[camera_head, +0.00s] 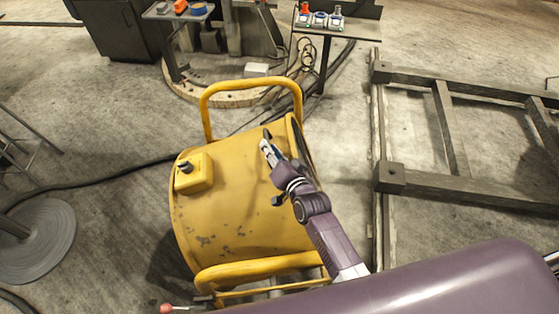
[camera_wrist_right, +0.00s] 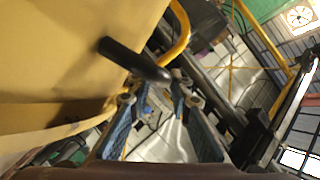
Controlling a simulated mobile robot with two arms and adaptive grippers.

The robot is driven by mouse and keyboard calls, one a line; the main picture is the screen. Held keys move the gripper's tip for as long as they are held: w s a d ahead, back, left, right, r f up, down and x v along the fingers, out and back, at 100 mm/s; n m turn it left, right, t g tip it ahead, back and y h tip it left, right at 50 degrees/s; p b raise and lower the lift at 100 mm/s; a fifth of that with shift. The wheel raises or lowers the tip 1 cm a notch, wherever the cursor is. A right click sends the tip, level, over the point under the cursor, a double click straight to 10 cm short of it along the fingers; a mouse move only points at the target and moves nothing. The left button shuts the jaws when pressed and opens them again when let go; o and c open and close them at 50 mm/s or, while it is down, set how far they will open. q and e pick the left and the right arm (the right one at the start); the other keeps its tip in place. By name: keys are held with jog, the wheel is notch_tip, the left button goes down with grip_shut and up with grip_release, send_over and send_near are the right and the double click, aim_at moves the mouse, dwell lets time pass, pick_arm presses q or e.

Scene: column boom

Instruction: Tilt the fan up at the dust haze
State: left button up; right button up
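The fan is a worn yellow drum (camera_head: 235,205) in a yellow tube frame (camera_head: 250,84), in the middle of the head view. A yellow box with a dark knob (camera_head: 194,172) sits on its left side. My right gripper (camera_head: 270,150) is over the drum's right part, near its rim. In the right wrist view a black handle (camera_wrist_right: 135,60) sticks out from the yellow drum surface. Its end lies by the fingertips of my right gripper (camera_wrist_right: 158,98). The fingers are apart, and I cannot tell if they touch the handle. My left gripper and the dust haze are not in view.
A dark wooden frame (camera_head: 445,180) lies on the floor at right. A small table (camera_head: 335,22) with orange and blue items stands at the back. A grey disc base (camera_head: 38,240) is at left, with a cable (camera_head: 110,180) running toward the fan.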

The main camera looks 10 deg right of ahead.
jog(key=v, duration=1)
